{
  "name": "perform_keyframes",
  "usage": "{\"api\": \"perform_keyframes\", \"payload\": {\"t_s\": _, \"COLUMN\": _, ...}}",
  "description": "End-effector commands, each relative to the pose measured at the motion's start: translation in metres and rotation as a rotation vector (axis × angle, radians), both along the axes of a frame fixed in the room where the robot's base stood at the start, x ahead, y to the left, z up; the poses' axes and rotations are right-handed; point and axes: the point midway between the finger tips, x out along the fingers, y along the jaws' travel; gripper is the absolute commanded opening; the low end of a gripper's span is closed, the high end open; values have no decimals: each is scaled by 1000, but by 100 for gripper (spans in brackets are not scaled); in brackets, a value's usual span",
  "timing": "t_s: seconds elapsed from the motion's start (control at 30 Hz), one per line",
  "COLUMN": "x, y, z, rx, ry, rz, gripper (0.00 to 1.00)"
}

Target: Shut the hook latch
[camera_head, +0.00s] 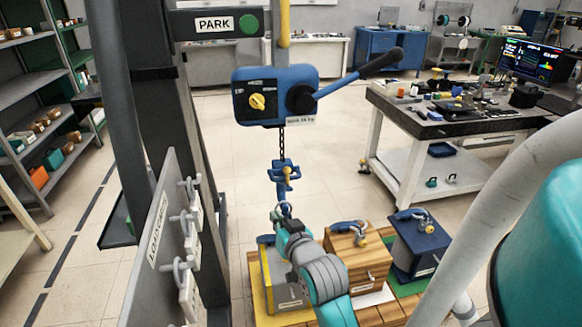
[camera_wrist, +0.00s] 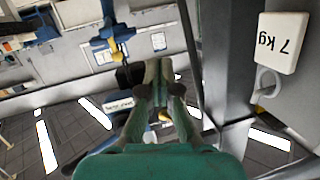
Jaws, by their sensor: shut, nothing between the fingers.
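The blue hook block (camera_head: 284,171) hangs on a chain below the blue hoist (camera_head: 275,95). A small yellow part (camera_head: 288,174), likely the latch, shows on it, and a blue hook (camera_head: 285,208) curves below. I cannot tell whether the latch is open or shut. My gripper (camera_head: 279,213) is at the hook's lower end, overlapping it in the head view; contact is unclear. In the wrist view my gripper (camera_wrist: 160,70) has its fingers together and empty. There the blue hook block (camera_wrist: 113,32) and its yellow part (camera_wrist: 117,50) show left of the fingertips.
Below stand a yellow-edged grey box (camera_head: 284,290), a wooden box (camera_head: 355,262) and a dark blue box (camera_head: 418,245), each topped by a shackle. A grey board (camera_head: 158,245) with hanging weight tags stands left. A cluttered workbench (camera_head: 455,110) is at right.

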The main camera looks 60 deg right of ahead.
Motion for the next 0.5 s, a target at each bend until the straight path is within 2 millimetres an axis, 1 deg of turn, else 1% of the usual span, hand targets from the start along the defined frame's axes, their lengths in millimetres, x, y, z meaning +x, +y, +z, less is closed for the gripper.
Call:
{"api": "perform_keyframes", "payload": {"t_s": 0.03, "x": 0, "y": -15, "z": 13, "rx": -3, "ry": -10, "rz": -23, "gripper": 0}}
{"api": "perform_keyframes", "payload": {"t_s": 0.2, "x": -3, "y": -54, "z": 46, "rx": 5, "ry": -23, "rz": -88, "gripper": 0}}
{"api": "perform_keyframes", "payload": {"t_s": 0.33, "x": -9, "y": -79, "z": 69, "rx": 9, "ry": -29, "rz": -131, "gripper": 0}}
{"api": "perform_keyframes", "payload": {"t_s": 0.5, "x": -16, "y": -99, "z": 89, "rx": 13, "ry": -34, "rz": -167, "gripper": 0}}
